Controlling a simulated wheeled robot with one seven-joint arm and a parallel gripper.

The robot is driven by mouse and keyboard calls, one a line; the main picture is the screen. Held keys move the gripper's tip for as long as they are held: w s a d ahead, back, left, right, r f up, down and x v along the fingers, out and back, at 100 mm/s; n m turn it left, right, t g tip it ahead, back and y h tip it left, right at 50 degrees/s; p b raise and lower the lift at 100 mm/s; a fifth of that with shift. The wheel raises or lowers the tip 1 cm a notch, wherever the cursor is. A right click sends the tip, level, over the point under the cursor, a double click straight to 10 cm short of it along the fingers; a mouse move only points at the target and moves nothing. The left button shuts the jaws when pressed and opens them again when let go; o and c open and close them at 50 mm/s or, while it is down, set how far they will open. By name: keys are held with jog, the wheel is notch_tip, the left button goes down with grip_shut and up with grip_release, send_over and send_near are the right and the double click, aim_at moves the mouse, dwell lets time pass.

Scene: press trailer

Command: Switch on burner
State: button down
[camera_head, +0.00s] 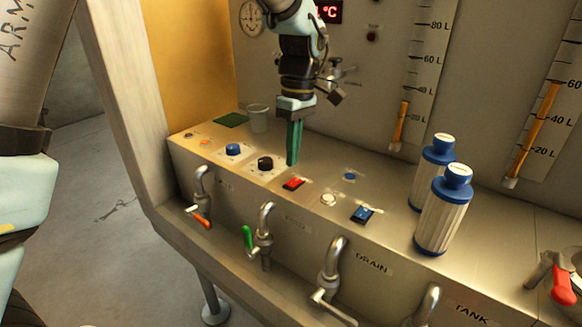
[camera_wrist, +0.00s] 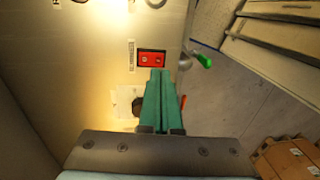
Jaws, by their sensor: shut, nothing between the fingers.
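A red rocker switch (camera_head: 293,184) sits on the metal counter of the press trailer, with a small label beside it that I cannot read. It also shows in the wrist view (camera_wrist: 152,58). My gripper (camera_head: 292,162) points down with its green fingers shut and empty. Its fingertips (camera_wrist: 161,72) appear just short of the red switch's near edge in the wrist view. They look slightly above the counter; I cannot tell whether they touch it. Which switch is the burner's is not legible.
A black knob (camera_head: 265,163) and a blue knob (camera_head: 233,149) stand left of the fingers. A blue switch (camera_head: 362,214) and two white-and-blue canisters (camera_head: 443,215) are to the right. A clear cup (camera_head: 258,118) is behind. Taps (camera_head: 266,228) line the front.

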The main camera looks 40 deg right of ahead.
aim_at(290, 185)
jog(key=shift+s+a+f+p, duration=0.15)
jog(key=shift+f+p, duration=0.15)
jog(key=shift+f, duration=0.9)
jog(key=shift+w+a+f+p, duration=0.15)
jog(key=shift+f+p, duration=0.15)
jog(key=shift+f, duration=0.85)
jog(key=shift+s, duration=0.1)
jog(key=shift+a+f, duration=0.1)
jog(key=shift+f, duration=0.15)
jog(key=shift+d+r, duration=0.2)
jog(key=shift+d, duration=0.2)
jog(key=shift+d+p, duration=0.4)
jog(key=shift+d, duration=0.05)
jog(key=shift+w+r, duration=0.1)
jog(key=shift+w, duration=0.1)
